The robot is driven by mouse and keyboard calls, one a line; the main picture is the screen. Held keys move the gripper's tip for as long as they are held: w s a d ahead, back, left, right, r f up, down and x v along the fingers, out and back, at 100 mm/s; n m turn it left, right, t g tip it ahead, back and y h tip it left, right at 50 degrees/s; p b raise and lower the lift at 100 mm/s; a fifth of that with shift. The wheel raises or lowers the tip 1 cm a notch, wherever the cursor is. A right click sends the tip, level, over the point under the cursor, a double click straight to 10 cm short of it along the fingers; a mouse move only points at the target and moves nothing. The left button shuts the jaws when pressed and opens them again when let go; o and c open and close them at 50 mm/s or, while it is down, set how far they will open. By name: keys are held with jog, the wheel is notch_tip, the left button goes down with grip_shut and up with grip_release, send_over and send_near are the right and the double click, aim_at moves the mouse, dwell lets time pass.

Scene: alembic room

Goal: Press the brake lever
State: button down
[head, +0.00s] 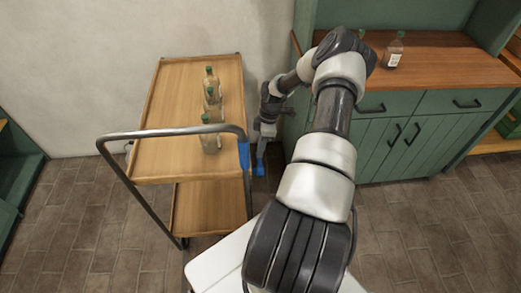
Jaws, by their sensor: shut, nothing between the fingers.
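A wooden two-tier cart (165,100) with a dark metal push handle (170,132) stands left of my arm in the head view. A blue strip (244,156) on the right upright of the handle looks like the brake lever; I cannot tell whether it is pressed. My gripper (260,166) points down just right of the cart, with blue at its tip. It is shut and empty. It appears close beside the blue strip, with a small gap in the picture. My arm hides part of the area to the right.
Several green-capped bottles (211,140) stand on the cart's top shelf. A green cabinet (440,130) with a wooden top stands at the right, with another bottle (393,50) on it. A pale wall is behind the cart. Brick floor (90,230) is clear at the front left.

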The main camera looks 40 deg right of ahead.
jog(key=shift+w+d+f+b, duration=0.15)
jog(key=shift+f+b, duration=0.95)
jog(key=shift+b, duration=0.25)
jog(key=shift+f, duration=0.1)
jog(key=shift+f+b, duration=0.2)
jog(key=shift+b, duration=0.1)
